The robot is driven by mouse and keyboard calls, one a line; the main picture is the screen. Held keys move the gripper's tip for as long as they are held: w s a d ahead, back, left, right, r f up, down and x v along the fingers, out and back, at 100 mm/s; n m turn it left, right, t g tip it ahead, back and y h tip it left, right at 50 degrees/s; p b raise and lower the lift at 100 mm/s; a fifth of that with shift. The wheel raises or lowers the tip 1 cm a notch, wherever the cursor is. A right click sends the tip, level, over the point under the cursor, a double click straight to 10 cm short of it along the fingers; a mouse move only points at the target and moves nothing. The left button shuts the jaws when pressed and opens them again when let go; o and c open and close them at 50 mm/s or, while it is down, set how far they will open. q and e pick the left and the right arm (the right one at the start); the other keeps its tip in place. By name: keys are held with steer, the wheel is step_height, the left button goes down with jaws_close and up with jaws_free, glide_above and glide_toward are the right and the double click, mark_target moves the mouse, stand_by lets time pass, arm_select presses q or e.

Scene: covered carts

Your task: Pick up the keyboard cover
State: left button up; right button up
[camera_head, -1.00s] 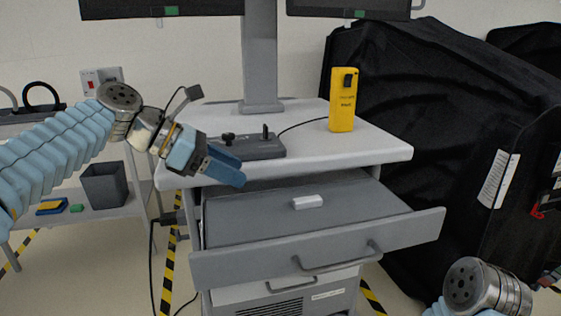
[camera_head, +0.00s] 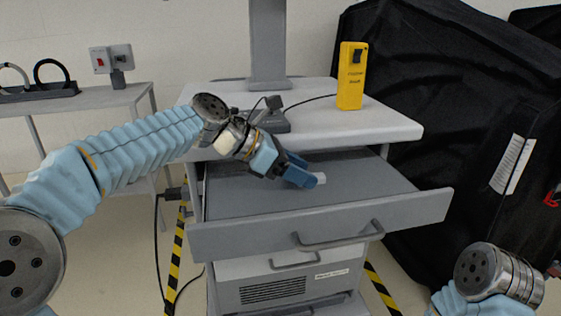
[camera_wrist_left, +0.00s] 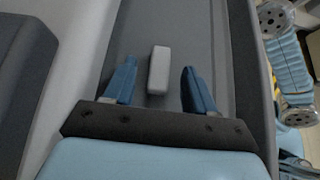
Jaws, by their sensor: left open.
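The keyboard cover (camera_head: 252,196) is a flat grey panel lying in the pulled-out drawer of the cart. A small white block-like handle (camera_head: 321,176) stands on it, partly hidden behind my left gripper in the head view. My left gripper (camera_head: 307,180) is open over the panel, pointing at the handle. In the left wrist view the handle (camera_wrist_left: 158,70) stands between the two blue fingers, with a gap on each side. I cannot tell how high the fingertips are above the panel. My right gripper is out of view; only part of the right arm shows.
The drawer front (camera_head: 330,226) has a grey bar handle. The cart top (camera_head: 385,125) above the drawer's back carries a yellow device (camera_head: 352,78) and a grey box with a cable. A black covered cart (camera_head: 440,110) stands close at the right.

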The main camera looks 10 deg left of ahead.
arm_select(q)
steer(key=shift+w+d+f, duration=0.1)
steer(key=shift+d+f, duration=0.15)
steer(key=shift+d, duration=0.05)
steer(key=shift+c, duration=0.4)
steer(key=shift+r, duration=0.1)
steer(key=c, duration=0.9)
